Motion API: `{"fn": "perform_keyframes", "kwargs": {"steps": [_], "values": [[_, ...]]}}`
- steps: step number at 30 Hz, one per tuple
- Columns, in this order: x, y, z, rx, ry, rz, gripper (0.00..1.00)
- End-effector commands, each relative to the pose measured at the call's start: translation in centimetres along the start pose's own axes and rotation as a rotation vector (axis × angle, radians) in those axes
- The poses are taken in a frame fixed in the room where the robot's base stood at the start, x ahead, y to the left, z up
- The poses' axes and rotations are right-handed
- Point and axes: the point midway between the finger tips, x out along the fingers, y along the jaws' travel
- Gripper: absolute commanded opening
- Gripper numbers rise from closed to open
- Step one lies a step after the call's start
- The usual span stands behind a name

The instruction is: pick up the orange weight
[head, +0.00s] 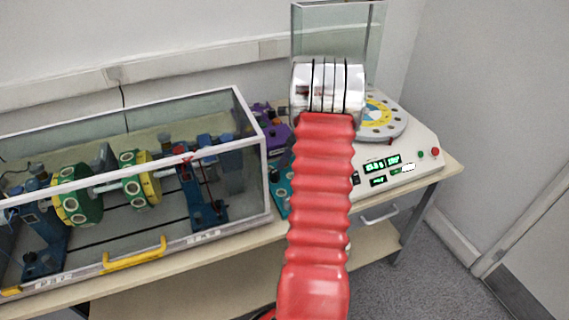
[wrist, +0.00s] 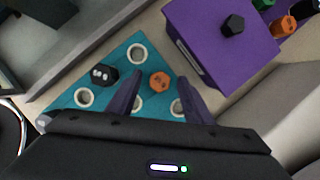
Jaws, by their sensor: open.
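In the wrist view, an orange hexagonal weight (wrist: 160,84) sits on a teal tray (wrist: 122,52) with round holes. My gripper (wrist: 159,77) is open, its two dark fingers on either side of the orange weight in the picture. The height gap between fingers and weight is hard to tell, and nothing is held. A black weight (wrist: 104,75) sits on the tray to the left. Another orange weight (wrist: 284,26) shows beyond the purple box at the upper right. In the head view my red arm hides the gripper and most of the teal tray (head: 279,188).
A purple box (wrist: 205,40) with a black weight (wrist: 233,24) on top stands right beside the tray. In the head view, a clear-walled enclosure (head: 262,160) with green and yellow discs stands left. A white console (head: 425,160) with a dial stands right on the bench.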

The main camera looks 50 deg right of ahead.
Motion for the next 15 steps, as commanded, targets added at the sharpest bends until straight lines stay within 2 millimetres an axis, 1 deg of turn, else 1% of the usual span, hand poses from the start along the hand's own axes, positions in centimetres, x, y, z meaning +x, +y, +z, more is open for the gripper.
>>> {"fn": "perform_keyframes", "kwargs": {"steps": [10,15], "values": [[-0.02,0.02,0.02,0.0,0.0,0.0,0.46],[-0.02,0.02,0.02,0.0,0.0,0.001,0.35]]}}
